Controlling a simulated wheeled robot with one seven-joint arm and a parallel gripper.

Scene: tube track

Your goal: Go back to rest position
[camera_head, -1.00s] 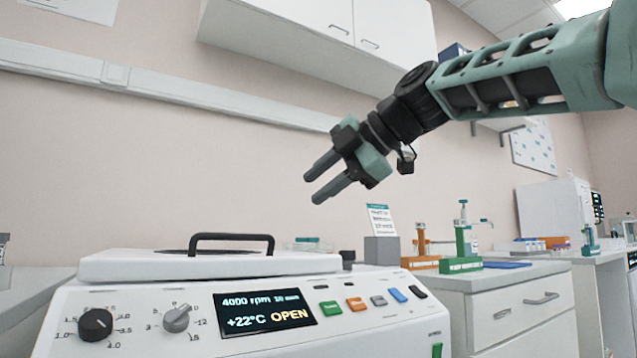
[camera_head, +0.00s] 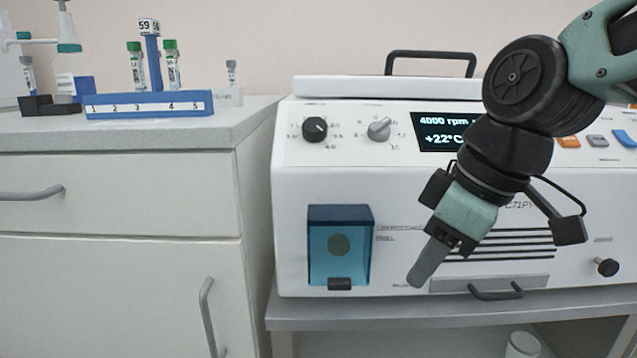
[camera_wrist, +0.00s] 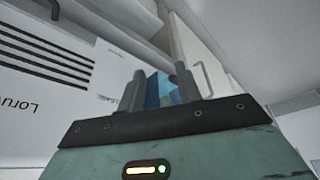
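My gripper (camera_head: 418,280) hangs in front of the white centrifuge (camera_head: 290,215), pointing down and a little left. In the head view its fingers overlap, so only one shows clearly. In the wrist view the two fingers of my gripper (camera_wrist: 160,88) stand apart with nothing held between them. A blue window box (camera_wrist: 152,92) on the centrifuge front shows through the gap. No tube is in my gripper.
The centrifuge lid handle (camera_head: 432,54) is on top; my arm covers part of the display (camera_head: 437,132). Left, a counter (camera_head: 215,125) bears a numbered blue rack (camera_head: 150,104) with green-capped tubes (camera_head: 136,66). The blue window box (camera_head: 340,245) is left of my gripper.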

